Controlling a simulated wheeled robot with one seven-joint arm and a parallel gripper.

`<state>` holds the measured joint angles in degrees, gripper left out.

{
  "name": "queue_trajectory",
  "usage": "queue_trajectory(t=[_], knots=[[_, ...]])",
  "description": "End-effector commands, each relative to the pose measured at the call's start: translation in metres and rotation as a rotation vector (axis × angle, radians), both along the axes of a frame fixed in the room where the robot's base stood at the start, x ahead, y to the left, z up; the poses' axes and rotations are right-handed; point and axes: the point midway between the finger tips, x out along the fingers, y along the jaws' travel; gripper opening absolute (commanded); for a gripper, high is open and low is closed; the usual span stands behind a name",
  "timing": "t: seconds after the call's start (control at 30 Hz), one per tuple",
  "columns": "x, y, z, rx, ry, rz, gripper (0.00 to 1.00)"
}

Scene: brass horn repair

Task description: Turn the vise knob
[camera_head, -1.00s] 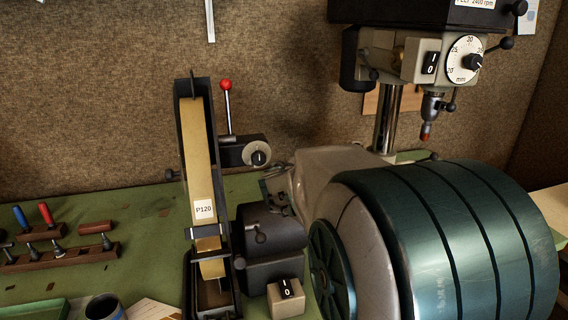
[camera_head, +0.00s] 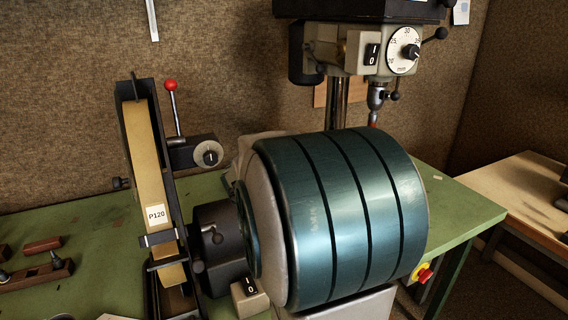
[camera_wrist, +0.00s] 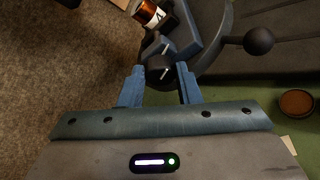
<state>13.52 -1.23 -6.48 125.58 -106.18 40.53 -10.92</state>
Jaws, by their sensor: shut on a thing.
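In the wrist view, my gripper (camera_wrist: 160,72) has its two blue fingers on either side of a dark knob (camera_wrist: 158,66) with pale marks. The gripper is shut on this knob. The knob sits at the near end of a blue body (camera_wrist: 205,28) that looks like the vise. In the head view, my large teal arm link covers the area below the drill press, so the vise, its knob and my gripper are hidden there.
A ball-ended lever (camera_wrist: 258,41) and a labelled jar (camera_wrist: 148,13) are close to the fingers. A drill press (camera_head: 372,50) stands behind my arm. A belt sander (camera_head: 150,180) stands at left. The green bench (camera_head: 455,205) has free room at right.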

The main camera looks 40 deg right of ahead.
Motion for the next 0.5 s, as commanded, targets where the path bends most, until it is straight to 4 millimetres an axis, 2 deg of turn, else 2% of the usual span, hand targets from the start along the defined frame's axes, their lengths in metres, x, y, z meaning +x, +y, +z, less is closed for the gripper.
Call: queue_trajectory(t=[0.27,0.5], knots=[[0.0011,0.0006,0.0032,-0.023,0.087,0.0,0.07],[0.003,0.0016,0.0063,-0.076,0.267,0.001,0.07]])
